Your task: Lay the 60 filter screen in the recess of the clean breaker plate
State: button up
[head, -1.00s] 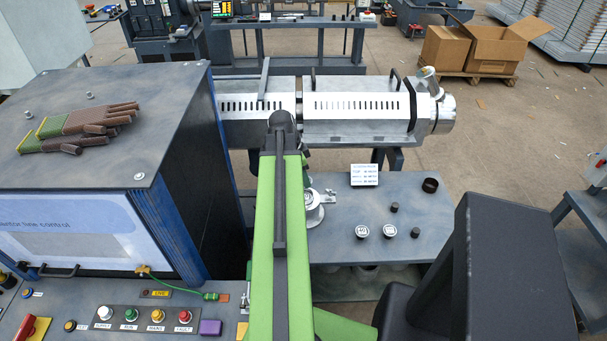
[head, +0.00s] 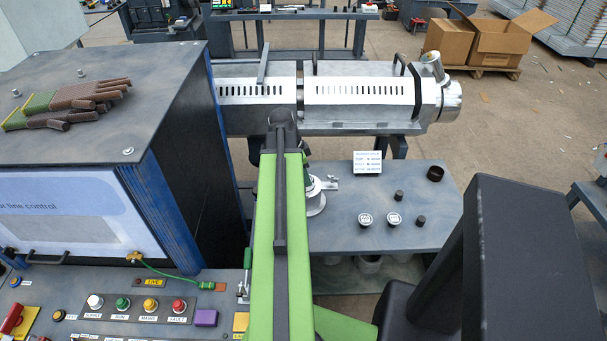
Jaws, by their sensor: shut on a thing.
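My green arm crosses the middle of the head view, and its far end hides my gripper. What the jaws hold cannot be seen. Two small round pieces with pale, marked tops, a left one (head: 365,219) and a right one (head: 394,220), stand on the grey side table (head: 335,235). Their marks are too small to read, so I cannot tell whether either relates to the 60 filter screen. A pale, round metal part (head: 316,204) sits at the table's left, partly hidden by my arm. I cannot tell whether it is the clean breaker plate; no recess is visible.
A white sign (head: 367,161) stands at the table's back. A dark ring (head: 435,174) and two small dark cylinders (head: 399,196) (head: 421,221) stand to the right. The silver extruder barrel (head: 370,100) runs behind. A control panel (head: 130,305) is at lower left.

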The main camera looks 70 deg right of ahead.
jog(key=o, duration=1.4)
notch_tip(320, 180, up, 7)
jog(key=p, duration=0.7)
jog(key=shift+r, duration=0.15)
